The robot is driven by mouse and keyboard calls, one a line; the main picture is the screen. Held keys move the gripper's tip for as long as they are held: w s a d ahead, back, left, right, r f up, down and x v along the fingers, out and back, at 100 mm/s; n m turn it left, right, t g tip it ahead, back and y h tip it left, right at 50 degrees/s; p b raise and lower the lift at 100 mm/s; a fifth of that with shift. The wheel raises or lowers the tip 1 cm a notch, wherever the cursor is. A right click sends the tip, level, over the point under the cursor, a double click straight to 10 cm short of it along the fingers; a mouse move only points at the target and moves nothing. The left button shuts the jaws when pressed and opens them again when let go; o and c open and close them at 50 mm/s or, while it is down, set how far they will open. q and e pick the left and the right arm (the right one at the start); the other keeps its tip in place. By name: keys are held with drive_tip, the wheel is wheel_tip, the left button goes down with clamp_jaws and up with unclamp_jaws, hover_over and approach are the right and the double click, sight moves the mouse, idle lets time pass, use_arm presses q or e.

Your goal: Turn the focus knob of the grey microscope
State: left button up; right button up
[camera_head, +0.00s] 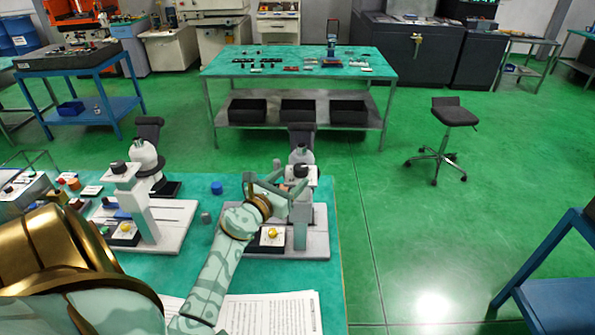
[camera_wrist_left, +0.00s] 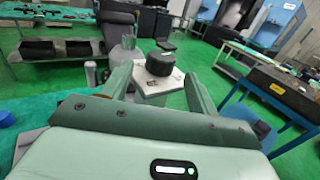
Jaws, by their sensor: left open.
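The grey microscope stands on the right of the near bench, with a pale grey base (camera_head: 316,232) and a dark eyepiece (camera_head: 302,131). Its black knob (camera_head: 301,170) sits on a pale head plate; I take it for the focus knob. My left gripper (camera_head: 283,184) is open at the microscope's left side, close to the knob. I cannot tell whether a finger touches it. The gripper partly hides the microscope's column. My right gripper is not in view.
A second, similar microscope (camera_head: 142,208) stands to the left on the same bench. A blue cap (camera_head: 217,187) and a small grey cylinder (camera_head: 206,217) lie between them. An open book (camera_head: 270,313) lies at the front. Several small items crowd the bench's left end.

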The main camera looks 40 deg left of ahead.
sight(296, 174)
use_arm(q)
drive_tip(key=shift+w+a, duration=0.15)
drive_tip(key=shift+w, duration=0.9)
drive_tip(key=shift+w+a, duration=0.1)
drive_tip(key=shift+w, duration=0.9)
drive_tip(key=c, duration=1)
drive_tip(key=shift+b, duration=0.3)
